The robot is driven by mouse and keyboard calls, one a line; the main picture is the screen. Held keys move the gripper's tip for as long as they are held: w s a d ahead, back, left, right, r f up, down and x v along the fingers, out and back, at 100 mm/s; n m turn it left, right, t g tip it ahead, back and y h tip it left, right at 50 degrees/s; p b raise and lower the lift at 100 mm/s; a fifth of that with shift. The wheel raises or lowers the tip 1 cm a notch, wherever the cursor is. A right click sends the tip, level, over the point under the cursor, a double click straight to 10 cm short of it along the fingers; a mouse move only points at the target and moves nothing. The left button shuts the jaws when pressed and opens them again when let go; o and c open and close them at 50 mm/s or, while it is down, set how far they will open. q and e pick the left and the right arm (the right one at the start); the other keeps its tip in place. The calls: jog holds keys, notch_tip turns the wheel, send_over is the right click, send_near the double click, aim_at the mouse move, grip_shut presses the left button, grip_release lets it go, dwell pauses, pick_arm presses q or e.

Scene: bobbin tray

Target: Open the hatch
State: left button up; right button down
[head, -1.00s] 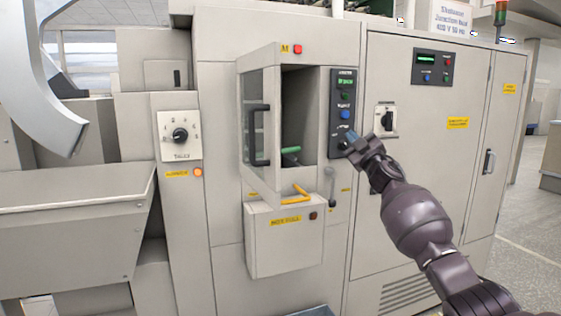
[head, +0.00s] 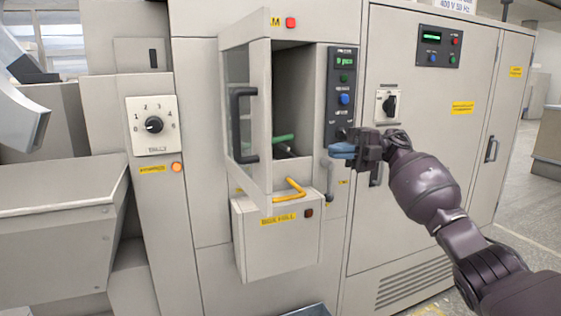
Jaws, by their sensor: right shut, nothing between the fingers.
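The hatch is a glazed door (head: 261,110) with a dark upright handle (head: 236,125). It stands swung out on the left side of a recess (head: 293,85), and the recess shows open. Inside the recess lies a green-ended part (head: 284,139), partly hidden by the door's edge. My right gripper (head: 342,151) is shut and empty, with blue fingertips pointing left. In the picture it lies to the right of the recess, over the lower end of the button panel; I cannot tell if it touches the machine. My left gripper is not in view.
A box (head: 280,244) with a yellow handle (head: 290,188) juts out below the hatch. A small dark lever (head: 329,180) hangs under my gripper. A button panel (head: 341,85) and a black rotary switch (head: 389,105) are close by. A dial (head: 153,125) is at left.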

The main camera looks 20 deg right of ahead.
jog(key=s+a+p, duration=0.1)
jog(key=s+a, duration=0.1)
jog(key=a, duration=1.2)
jog(key=shift+s+f+n+g, duration=0.2)
jog(key=shift+s+n+g, duration=0.1)
jog(key=shift+n+g, duration=0.1)
